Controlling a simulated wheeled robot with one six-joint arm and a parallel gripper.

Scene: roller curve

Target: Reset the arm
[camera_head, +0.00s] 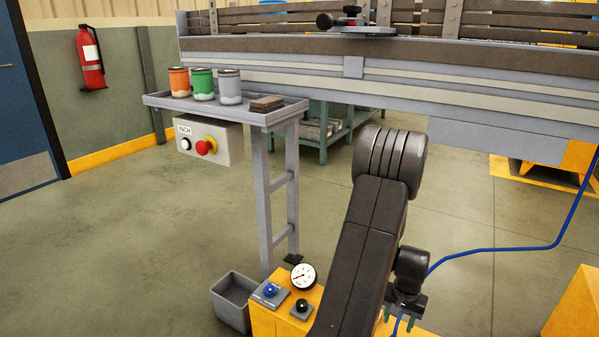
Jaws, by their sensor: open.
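My arm rises from the bottom of the head view, bends at a large dark joint, and its wrist hangs down at the right. My gripper (399,318) points downward near the bottom edge, with its green-tipped fingers apart. A blue hose runs from beside the wrist off to the right. The gripper is low, well below the conveyor (450,105) and to the right of the yellow box with the gauge (302,277).
A grey shelf (215,108) holds orange, green and grey cans and a dark block. A control box (208,140) with a red button hangs below. A grey bin (232,300) stands on the floor. A fire extinguisher (90,58) hangs on the wall. Open floor lies at left.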

